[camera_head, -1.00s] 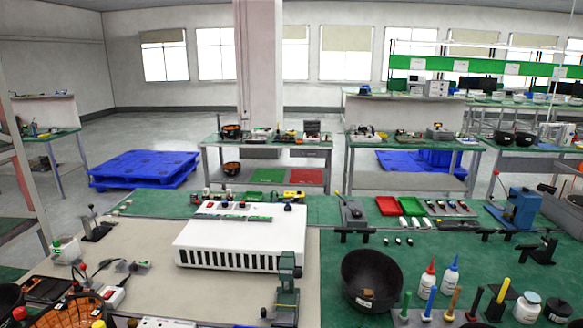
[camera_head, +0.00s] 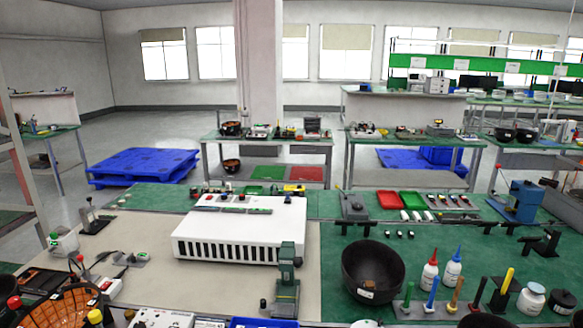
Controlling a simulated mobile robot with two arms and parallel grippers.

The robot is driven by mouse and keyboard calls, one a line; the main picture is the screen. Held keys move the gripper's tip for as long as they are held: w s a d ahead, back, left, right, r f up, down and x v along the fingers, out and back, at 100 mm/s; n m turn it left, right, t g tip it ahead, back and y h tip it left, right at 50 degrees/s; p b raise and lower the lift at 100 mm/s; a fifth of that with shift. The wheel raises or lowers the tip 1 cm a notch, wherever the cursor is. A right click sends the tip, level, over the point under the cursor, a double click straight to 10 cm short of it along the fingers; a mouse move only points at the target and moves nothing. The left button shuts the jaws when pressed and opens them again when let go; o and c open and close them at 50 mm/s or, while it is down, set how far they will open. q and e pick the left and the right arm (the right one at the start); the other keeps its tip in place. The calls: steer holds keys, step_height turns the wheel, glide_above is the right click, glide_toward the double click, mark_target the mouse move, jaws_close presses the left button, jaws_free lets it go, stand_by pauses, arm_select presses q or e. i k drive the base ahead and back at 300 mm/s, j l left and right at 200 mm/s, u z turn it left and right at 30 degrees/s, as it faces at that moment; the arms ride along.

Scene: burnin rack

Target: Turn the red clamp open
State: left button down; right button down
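Neither gripper shows in the head view. A dark upright clamp-like fixture (camera_head: 93,220) stands at the far left of the bench, its handle up; its colour is too small to read clearly. A small device with a red knob (camera_head: 79,261) stands nearer, beside cables. A black clamp-like fixture (camera_head: 542,244) sits at the right on the green mat. I cannot tell for sure which of these is the red clamp, or whether it is open.
A white vented box (camera_head: 225,251) takes up the middle of the bench (camera_head: 130,265). A green upright fixture (camera_head: 287,270) stands at its front right. A black bowl (camera_head: 372,270), bottles (camera_head: 430,273) and coloured handles (camera_head: 456,290) crowd the right.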

mark_target(16, 304)
steer(key=k+j+u, duration=0.45)
steer(key=j, duration=0.15)
steer(key=k+j+u, duration=0.2)
steer(key=j, duration=0.15)
steer(key=j+u, duration=0.2)
steer(key=j, duration=0.15)
steer(key=i+u, duration=0.2)
steer(key=i, duration=1.25)
steer(key=l, duration=0.05)
